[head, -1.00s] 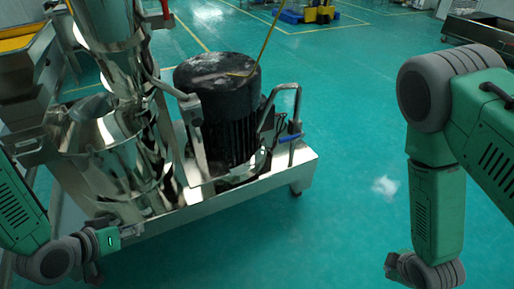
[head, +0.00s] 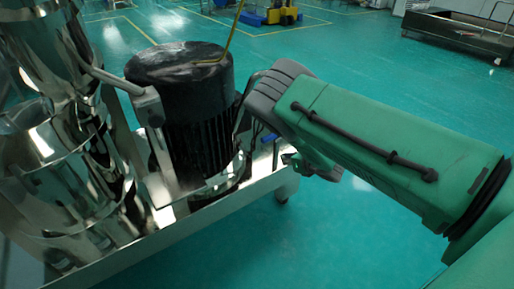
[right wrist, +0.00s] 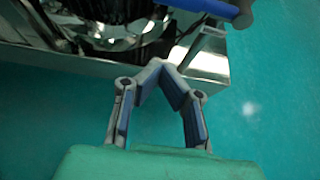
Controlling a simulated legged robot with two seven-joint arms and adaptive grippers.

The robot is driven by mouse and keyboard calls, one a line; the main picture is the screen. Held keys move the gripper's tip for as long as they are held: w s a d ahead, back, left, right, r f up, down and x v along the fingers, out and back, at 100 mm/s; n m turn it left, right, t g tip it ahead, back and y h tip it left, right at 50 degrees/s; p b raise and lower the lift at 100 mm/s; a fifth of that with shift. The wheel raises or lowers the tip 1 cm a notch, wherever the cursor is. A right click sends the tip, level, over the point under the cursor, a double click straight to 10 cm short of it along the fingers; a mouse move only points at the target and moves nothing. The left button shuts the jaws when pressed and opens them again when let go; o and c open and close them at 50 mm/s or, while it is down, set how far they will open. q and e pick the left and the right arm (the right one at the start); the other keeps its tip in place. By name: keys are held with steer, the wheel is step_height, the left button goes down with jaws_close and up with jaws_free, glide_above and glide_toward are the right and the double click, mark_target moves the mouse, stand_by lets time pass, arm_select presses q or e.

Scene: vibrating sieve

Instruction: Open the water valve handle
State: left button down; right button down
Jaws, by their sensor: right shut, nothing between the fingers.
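The valve handle (head: 268,139) is a small blue lever by the metal pipe at the right end of the machine's base, partly hidden by my right arm in the head view. In the right wrist view the blue handle (right wrist: 212,8) lies across the top edge, above a metal post. My right gripper (right wrist: 159,68) is shut and empty, its fingertips meeting in a point over the base's edge. The fingertips look apart from the handle, which lies beyond them and to the right. In the head view the fingers are mostly hidden behind my arm. My left gripper is out of view.
A black ribbed motor (head: 185,95) stands on the metal base (head: 170,235). Shiny metal sieve drums (head: 65,165) stand to its left. A steel trough (head: 465,32) and a yellow cart (head: 283,12) are far back. The green floor around the base's right end is clear.

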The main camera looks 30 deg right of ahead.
mark_target(273, 134)
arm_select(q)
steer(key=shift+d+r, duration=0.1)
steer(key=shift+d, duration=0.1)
arm_select(e)
steer(key=shift+s+d, duration=0.1)
steer(key=shift+d, duration=0.1)
